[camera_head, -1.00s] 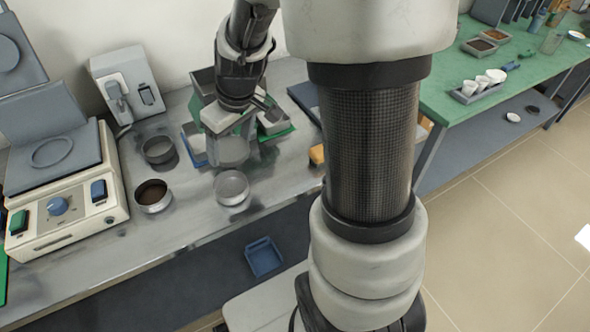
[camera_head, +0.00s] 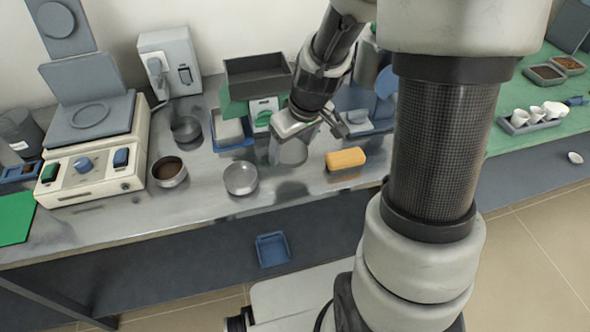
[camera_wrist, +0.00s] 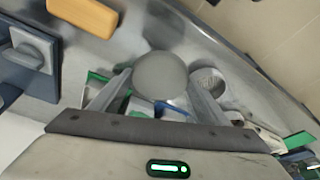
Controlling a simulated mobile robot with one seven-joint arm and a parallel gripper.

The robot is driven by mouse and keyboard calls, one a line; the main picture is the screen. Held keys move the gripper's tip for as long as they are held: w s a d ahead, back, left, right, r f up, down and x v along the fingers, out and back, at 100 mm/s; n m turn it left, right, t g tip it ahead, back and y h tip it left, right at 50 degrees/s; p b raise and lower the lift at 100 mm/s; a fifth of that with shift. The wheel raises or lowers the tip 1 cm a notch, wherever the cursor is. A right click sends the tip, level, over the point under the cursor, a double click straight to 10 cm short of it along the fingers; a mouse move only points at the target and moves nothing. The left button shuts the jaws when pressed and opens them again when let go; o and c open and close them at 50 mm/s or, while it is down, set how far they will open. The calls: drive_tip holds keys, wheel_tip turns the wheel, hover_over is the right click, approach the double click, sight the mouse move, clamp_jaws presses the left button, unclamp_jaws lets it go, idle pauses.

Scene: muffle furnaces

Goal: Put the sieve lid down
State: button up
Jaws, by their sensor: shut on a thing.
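The sieve lid (camera_head: 292,152) is a plain grey round disc. In the head view it hangs level just below my gripper (camera_head: 296,139), above the metal bench. My gripper is shut on it. In the wrist view the lid (camera_wrist: 160,72) shows between the two fingertips of my gripper (camera_wrist: 160,84). An open round metal sieve (camera_head: 240,179) stands on the bench to the left of the lid; it also shows in the wrist view (camera_wrist: 208,79). A dark shadow lies on the bench in front of the lid.
A pan with brown material (camera_head: 169,172) and another round pan (camera_head: 186,129) stand further left, by a balance-like device (camera_head: 92,148). A yellow block (camera_head: 345,159) lies right of the lid. Bare bench shows near the front edge.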

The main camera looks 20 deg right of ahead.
drive_tip(key=shift+f+b, duration=0.7)
drive_tip(key=shift+f, duration=2.9)
drive_tip(key=shift+f, duration=0.2)
drive_tip(key=o, duration=1.1)
